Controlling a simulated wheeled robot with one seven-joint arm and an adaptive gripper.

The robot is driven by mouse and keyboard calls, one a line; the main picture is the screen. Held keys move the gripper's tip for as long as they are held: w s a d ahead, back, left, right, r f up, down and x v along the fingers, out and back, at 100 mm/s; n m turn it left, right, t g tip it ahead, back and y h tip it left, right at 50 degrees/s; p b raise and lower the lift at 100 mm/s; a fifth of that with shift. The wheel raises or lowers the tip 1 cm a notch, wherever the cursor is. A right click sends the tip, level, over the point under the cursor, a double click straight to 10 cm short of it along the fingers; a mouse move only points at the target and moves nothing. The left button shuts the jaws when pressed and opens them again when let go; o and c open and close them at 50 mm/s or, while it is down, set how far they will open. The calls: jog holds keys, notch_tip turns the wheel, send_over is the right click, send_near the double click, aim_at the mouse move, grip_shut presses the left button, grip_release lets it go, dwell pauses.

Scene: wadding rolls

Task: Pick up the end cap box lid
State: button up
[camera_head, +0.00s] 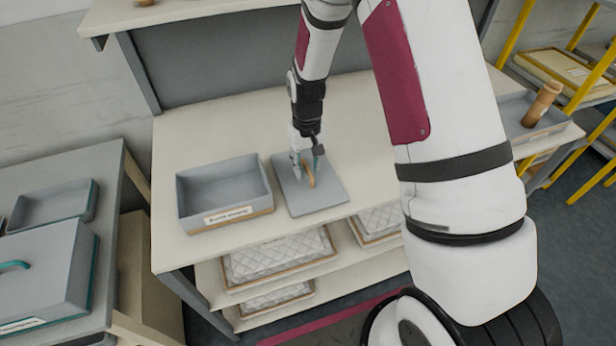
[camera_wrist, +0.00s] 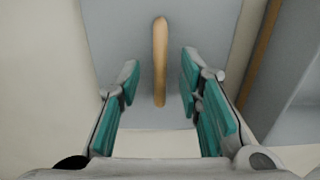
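The end cap box lid (camera_head: 329,194) is a flat grey square panel lying on the pale workbench. A tan wooden bar handle (camera_head: 310,176) stands up from its middle. My gripper (camera_head: 307,165) is right over the lid, pointing down at the handle. In the wrist view the two teal-padded fingers of my gripper (camera_wrist: 160,90) are apart, with the handle (camera_wrist: 160,60) between them and a gap on each side. The lid (camera_wrist: 115,40) fills the background there. Whether the fingertips reach down beside the handle I cannot tell.
An open grey box (camera_head: 225,191) with a label stands just left of the lid on the workbench (camera_head: 180,143). Quilted pads lie on the shelf below. A left table holds a grey lidded box (camera_head: 45,277) and a tray (camera_head: 52,205). The bench behind the lid is clear.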

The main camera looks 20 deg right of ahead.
jog(key=shift+f, duration=0.85)
grip_shut()
